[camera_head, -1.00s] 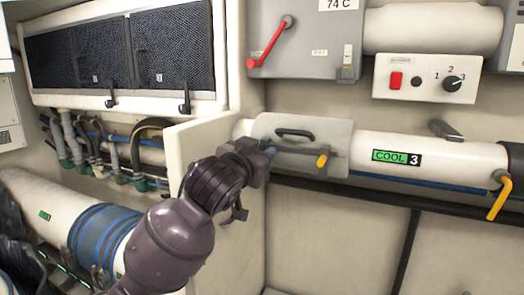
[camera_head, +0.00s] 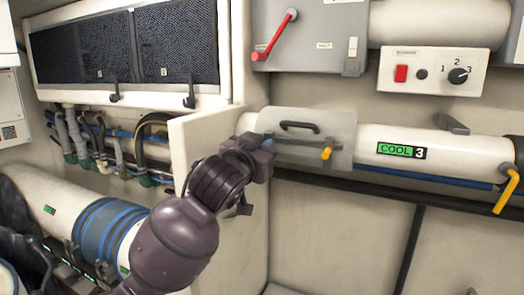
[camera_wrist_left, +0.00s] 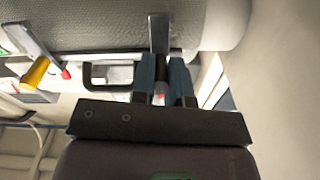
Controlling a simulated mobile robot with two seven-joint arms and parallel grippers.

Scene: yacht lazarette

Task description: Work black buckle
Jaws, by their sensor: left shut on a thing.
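In the head view my left gripper (camera_head: 268,143) is at the left end of a grey cover plate (camera_head: 340,128) on the white upper pipe. In the left wrist view its two blue-grey fingers (camera_wrist_left: 161,75) are shut on a small dark piece, which looks like the black buckle (camera_wrist_left: 160,80). A grey tab (camera_wrist_left: 158,32) runs from it up onto the pipe. In the head view the buckle is hidden by the gripper. A black handle (camera_head: 300,126) sits on the plate, and a yellow-tipped lever (camera_head: 327,153) is to the right. My right gripper is not in view.
The upper pipe (camera_head: 375,140) carries a "COOL 3" label (camera_head: 401,150) and a yellow lever (camera_head: 506,190) at right. A switch panel (camera_head: 433,71) and red-handled grey box (camera_head: 325,35) are above. A beige partition (camera_head: 200,140) stands close left of the gripper.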

